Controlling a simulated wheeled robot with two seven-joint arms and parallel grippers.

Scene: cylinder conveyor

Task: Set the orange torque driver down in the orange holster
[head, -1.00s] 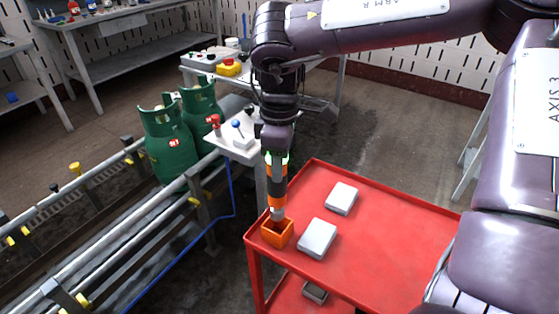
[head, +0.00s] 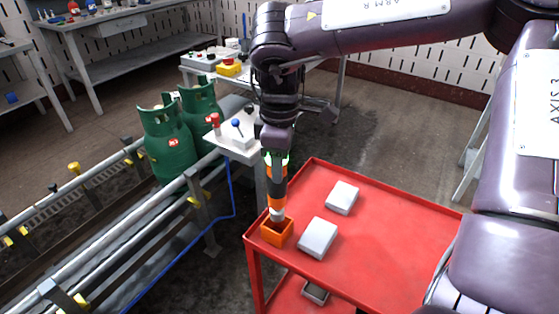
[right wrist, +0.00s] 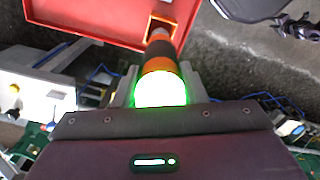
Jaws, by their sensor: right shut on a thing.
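The torque driver (head: 277,187), with orange and black bands and a pale tip, hangs upright below my right gripper (head: 278,162). My right gripper is shut on its upper end, and a green-white glowing band of the driver shows between the fingers in the right wrist view (right wrist: 160,90). The orange holster (head: 277,234) is an open square box at the near left corner of the red cart. The driver's tip is at the holster's opening; I cannot tell how far inside it is. The holster's rim also shows in the right wrist view (right wrist: 163,22). My left gripper is out of view.
Two white-grey boxes, one nearer (head: 318,238) and one farther (head: 342,197), lie on the red cart (head: 375,230) right of the holster. Green gas cylinders (head: 167,143) stand on the conveyor at left.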

